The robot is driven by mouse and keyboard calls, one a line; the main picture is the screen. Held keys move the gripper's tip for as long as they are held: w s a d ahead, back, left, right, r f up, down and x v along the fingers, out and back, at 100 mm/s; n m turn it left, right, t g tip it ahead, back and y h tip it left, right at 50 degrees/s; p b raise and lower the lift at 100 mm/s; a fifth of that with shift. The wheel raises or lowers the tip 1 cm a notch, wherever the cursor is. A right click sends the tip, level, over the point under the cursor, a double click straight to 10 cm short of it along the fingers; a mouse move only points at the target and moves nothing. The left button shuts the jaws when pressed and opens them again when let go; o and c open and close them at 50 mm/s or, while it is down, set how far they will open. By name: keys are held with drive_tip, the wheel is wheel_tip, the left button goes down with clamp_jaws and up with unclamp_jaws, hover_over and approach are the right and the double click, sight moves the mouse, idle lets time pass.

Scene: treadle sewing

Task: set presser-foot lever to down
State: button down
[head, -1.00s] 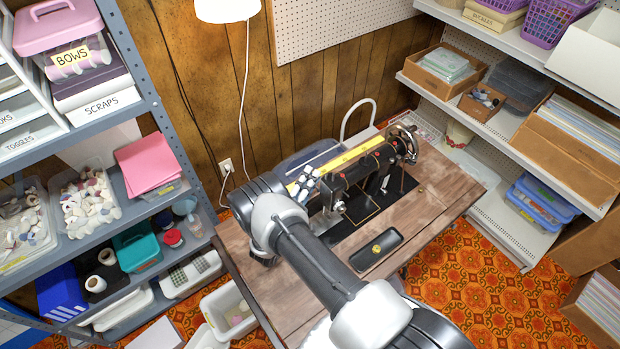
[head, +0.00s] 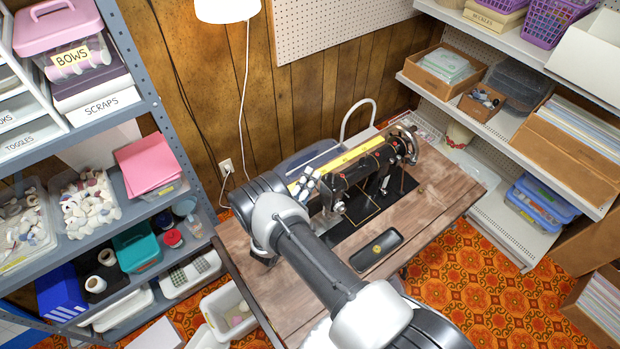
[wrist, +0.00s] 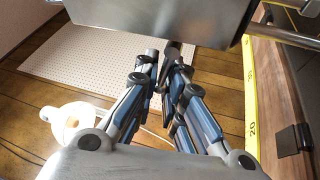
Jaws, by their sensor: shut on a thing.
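The black sewing machine (head: 362,174) stands on the wooden table, its needle end toward my arm. My gripper (head: 308,186) is at that end, behind the machine's head, and partly covered by my own arm. In the wrist view my gripper (wrist: 165,56) has its blue and grey fingers close together around a small dark piece, which looks like the presser-foot lever (wrist: 174,47), just below a grey metal body (wrist: 160,14). The lever is mostly hidden, so its up or down position cannot be told.
A dark tray (head: 376,250) with a small yellow thing lies in front of the machine. Shelves stand on both sides.

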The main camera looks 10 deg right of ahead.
drive_tip(key=shift+s+d+f+n+g+y, duration=0.1)
drive_tip(key=shift+f+n+g+y, duration=0.35)
drive_tip(key=shift+n, duration=1)
drive_tip(key=shift+s+a+f+n+g+y, duration=0.1)
drive_tip(key=shift+f+n+y, duration=0.65)
drive_tip(key=shift+n, duration=0.65)
drive_tip(key=shift+s+d+f+n+g+y, duration=0.1)
drive_tip(key=shift+f+n+g+y, duration=0.35)
drive_tip(key=shift+n, duration=1)
drive_tip(key=shift+y, duration=0.25)
drive_tip(key=c, duration=1.8)
unclamp_jaws()
drive_tip(key=shift+o, duration=0.2)
drive_tip(key=f+v, duration=0.1)
drive_tip(key=v, duration=1.1)
drive_tip(key=shift+r, duration=0.3)
